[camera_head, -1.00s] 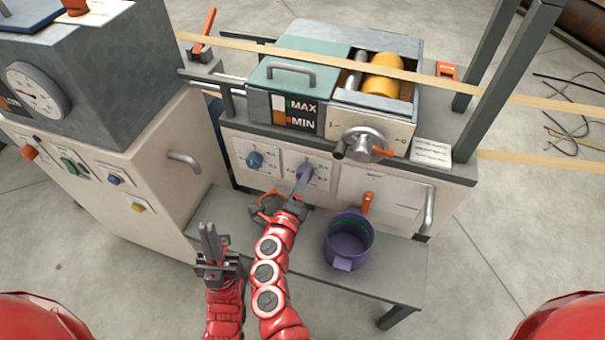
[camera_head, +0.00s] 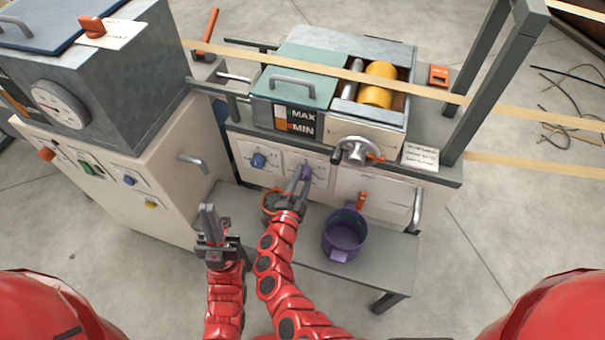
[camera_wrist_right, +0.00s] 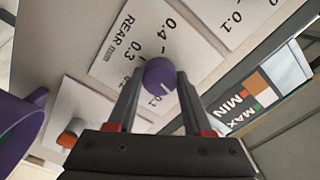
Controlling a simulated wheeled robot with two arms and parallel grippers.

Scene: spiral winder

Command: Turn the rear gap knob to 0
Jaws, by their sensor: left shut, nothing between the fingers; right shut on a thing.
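The rear gap knob (camera_head: 306,172) is purple and sits on a white dial plate on the machine's front. In the right wrist view the knob (camera_wrist_right: 158,75) is between my right gripper's fingers (camera_wrist_right: 158,92). Its plate (camera_wrist_right: 110,68) reads REAR mm, with 0.4, 0.3 and 0.1 legible. The knob's white mark points to the lower right in that view, near 0.1; I cannot see the 0 or read the exact setting. My right gripper (camera_head: 299,183) is shut on the knob. My left gripper (camera_head: 208,218) is shut and empty, pointing up, left of the right arm.
A blue knob (camera_head: 258,160) is on the neighbouring plate to the left. A purple pot (camera_head: 343,238) stands on the grey shelf (camera_head: 385,272). An orange-handled lever (camera_head: 361,200) is just above the pot. A cream cabinet (camera_head: 150,190) stands left.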

